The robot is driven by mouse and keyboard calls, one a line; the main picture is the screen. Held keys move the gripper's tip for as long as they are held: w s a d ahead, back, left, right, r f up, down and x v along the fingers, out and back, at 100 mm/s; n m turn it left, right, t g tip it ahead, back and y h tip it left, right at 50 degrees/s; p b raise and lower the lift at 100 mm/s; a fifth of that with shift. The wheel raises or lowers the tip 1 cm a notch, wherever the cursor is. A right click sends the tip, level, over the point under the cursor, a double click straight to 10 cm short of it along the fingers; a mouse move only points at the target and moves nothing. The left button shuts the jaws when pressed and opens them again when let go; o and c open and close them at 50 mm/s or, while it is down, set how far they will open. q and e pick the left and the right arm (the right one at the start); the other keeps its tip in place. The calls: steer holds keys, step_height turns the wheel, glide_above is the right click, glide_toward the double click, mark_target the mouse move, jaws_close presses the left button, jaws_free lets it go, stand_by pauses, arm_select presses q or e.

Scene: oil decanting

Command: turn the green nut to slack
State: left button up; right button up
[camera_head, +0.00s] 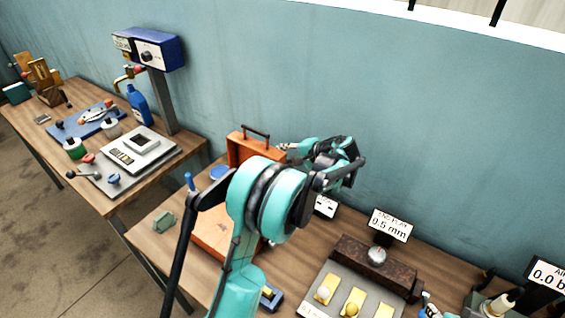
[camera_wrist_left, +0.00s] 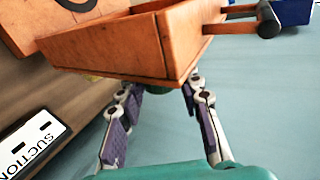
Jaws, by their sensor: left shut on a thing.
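My left gripper (camera_head: 284,147) reaches left by the wall, beside the raised part of an orange toolbox (camera_head: 240,150). The nut cannot be made out in the head view. My right gripper is not in view.
A suction sign (camera_wrist_left: 38,143) stands near the fingers. The end-play sign (camera_head: 390,224) and a brown block (camera_head: 375,262) stand to the right. A blue-headed stand (camera_head: 150,50), a blue bottle (camera_head: 139,104) and a scale (camera_head: 130,150) are on the left table. A green block (camera_head: 164,221) lies near the bench edge.

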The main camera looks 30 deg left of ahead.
arm_select(q)
step_height(320, 180, down, 2)
steer(key=t+y+b, duration=0.1)
steer(key=y+b, duration=0.4)
steer(key=b, duration=0.2)
steer(key=m+t+y+b, duration=0.1)
steer(key=y+b, duration=0.4)
steer(key=b, duration=0.1)
steer(key=shift+s+b, duration=0.1)
steer(key=shift+b, duration=0.25)
steer(key=shift+r+m+t+y+b, duration=0.1)
steer(key=shift+m+t+y+b, duration=0.4)
steer(key=shift+t+y+b, duration=0.55)
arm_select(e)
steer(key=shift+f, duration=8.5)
arm_select(q)
steer(key=o, duration=1.2)
steer(key=shift+r, duration=0.1)
steer(key=shift+c, duration=0.2)
